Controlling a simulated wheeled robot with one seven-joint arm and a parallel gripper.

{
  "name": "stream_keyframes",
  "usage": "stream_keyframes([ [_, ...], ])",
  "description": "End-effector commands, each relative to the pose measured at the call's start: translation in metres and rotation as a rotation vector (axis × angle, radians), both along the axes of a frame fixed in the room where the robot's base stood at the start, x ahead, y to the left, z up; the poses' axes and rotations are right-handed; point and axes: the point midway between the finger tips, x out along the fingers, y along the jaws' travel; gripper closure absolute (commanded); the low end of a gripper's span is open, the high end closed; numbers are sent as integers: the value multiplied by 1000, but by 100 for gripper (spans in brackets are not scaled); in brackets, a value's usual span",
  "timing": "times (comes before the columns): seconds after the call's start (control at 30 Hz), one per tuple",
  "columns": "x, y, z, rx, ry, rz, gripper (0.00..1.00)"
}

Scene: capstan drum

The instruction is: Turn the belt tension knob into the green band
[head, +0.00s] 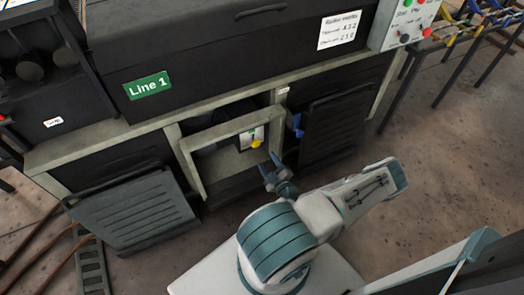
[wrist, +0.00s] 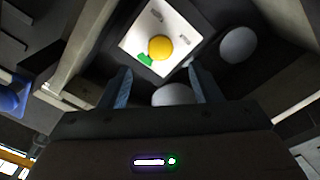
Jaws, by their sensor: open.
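The belt tension knob is a yellow round knob (head: 256,143) inside the open bay of the machine; it also shows in the wrist view (wrist: 160,48). It sits on a white plate (wrist: 183,25) with small dark markings too small to read. A green band (wrist: 145,59) shows on the plate at the knob's lower left. My gripper (head: 277,172) is just in front of the bay opening, to the lower right of the knob. In the wrist view its two fingers (wrist: 158,84) are apart and empty, and the knob appears beyond their tips, not between them.
A pale frame (head: 192,172) edges the bay. Dark panels hang at the left (head: 135,208) and right (head: 337,125) of it. A blue part (head: 298,125) sits by the right edge. Pale rounded parts (wrist: 238,45) lie near the knob. The floor in front is partly clear.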

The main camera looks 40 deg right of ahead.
Motion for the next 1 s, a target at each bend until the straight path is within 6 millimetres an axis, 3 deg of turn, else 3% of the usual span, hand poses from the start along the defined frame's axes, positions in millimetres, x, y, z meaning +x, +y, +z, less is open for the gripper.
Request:
stream_keyframes([
  [0.1, -18, 4, 1, 1, 0, -1, 42],
  [0.3, -30, 7, 0, 1, 0, 0, 42],
  [0.87, -30, 7, 0, 0, 0, 1, 42],
  [1.0, -26, 8, 14, -54, 6, 49, 42],
])
